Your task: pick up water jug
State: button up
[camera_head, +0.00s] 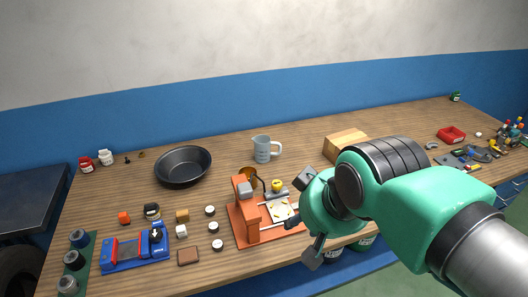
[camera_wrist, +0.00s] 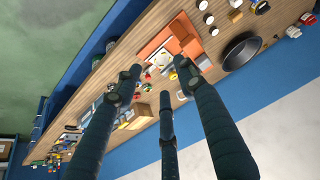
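The water jug (camera_head: 262,150) is a pale grey-blue jug with a handle on its right side. It stands upright on the wooden workbench (camera_head: 215,143), towards the back middle. My gripper (camera_head: 304,215) is in front of and to the right of the jug, apart from it, near the bench's front edge. Its dark fingers are spread and empty in the wrist view (camera_wrist: 160,72). A small pale shape (camera_wrist: 182,96) between the fingers there may be the jug, partly hidden by a finger.
An orange machine (camera_head: 247,222) stands between the front edge and the jug. A black pan (camera_head: 183,166) lies left of the jug, and a wooden box (camera_head: 345,143) stands to its right. Small parts and a blue vise (camera_head: 133,251) fill the front left. The bench around the jug is clear.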

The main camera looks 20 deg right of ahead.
jog(key=shift+o, duration=0.3)
jog(key=w+d+n+t+y+p, duration=0.1)
jog(key=w+n+y+p, duration=0.15)
jog(key=w, duration=2.75)
jog(key=w+d+f+t, duration=0.2)
jog(key=w+d+f, duration=1.8)
jog(key=w, duration=0.1)
jog(key=shift+d+h, duration=0.3)
jog(key=shift+h, duration=0.05)
jog(key=shift+w+m, duration=0.15)
jog(key=shift+m, duration=0.1)
jog(key=x, duration=0.8)
jog(key=shift+w, duration=0.25)
